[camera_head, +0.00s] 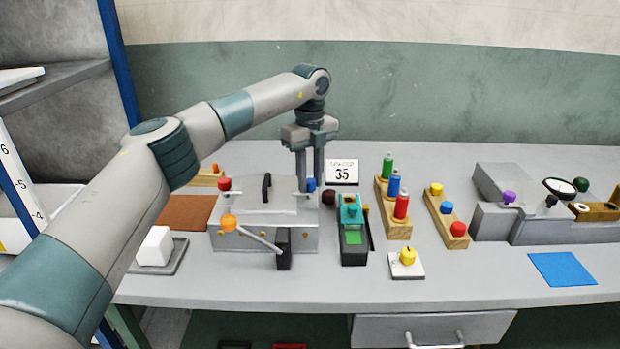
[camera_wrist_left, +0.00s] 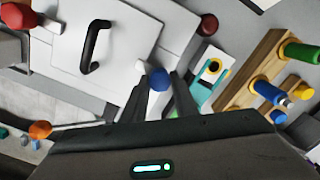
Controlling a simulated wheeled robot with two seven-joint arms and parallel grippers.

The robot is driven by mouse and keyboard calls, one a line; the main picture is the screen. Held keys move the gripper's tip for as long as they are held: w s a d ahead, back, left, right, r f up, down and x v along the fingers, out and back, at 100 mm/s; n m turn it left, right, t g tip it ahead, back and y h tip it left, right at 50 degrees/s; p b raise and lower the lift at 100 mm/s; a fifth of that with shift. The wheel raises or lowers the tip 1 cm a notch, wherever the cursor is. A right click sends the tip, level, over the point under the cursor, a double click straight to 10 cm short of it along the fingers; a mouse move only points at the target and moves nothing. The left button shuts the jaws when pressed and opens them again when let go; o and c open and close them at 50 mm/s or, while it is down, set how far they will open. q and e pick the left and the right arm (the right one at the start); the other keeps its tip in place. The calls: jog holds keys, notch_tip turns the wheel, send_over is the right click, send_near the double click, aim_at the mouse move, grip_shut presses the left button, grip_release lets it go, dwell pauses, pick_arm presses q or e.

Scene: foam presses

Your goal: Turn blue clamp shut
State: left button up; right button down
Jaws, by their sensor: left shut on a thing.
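The grey press box (camera_head: 265,240) stands left of centre on the bench, with a black lid handle (camera_head: 267,187). The blue clamp (camera_head: 311,185) is a small round knob at the box's back right corner. My left gripper (camera_head: 311,182) points straight down and is shut on the blue clamp. In the left wrist view the blue knob (camera_wrist_left: 159,79) sits between the fingertips, partly hidden by them. A red clamp (camera_head: 224,185) is at the back left corner, and it shows in the left wrist view (camera_wrist_left: 19,16). My right gripper is not in view.
An orange-tipped lever (camera_head: 229,223) crosses the box front. A teal-and-black device (camera_head: 352,220) stands close on the right. Wooden racks with coloured bottles (camera_head: 401,205) and pegs (camera_head: 447,208) are beyond it. A white block (camera_head: 155,245) sits on a left tray.

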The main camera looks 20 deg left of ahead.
aim_at(310, 180)
pick_arm(q)
jog(key=o, duration=1.1)
jog(key=shift+r, duration=0.1)
jog(key=shift+c, duration=0.2)
jog(key=shift+r, duration=0.55)
notch_tip(310, 180, up, 16)
jog(key=b, duration=0.1)
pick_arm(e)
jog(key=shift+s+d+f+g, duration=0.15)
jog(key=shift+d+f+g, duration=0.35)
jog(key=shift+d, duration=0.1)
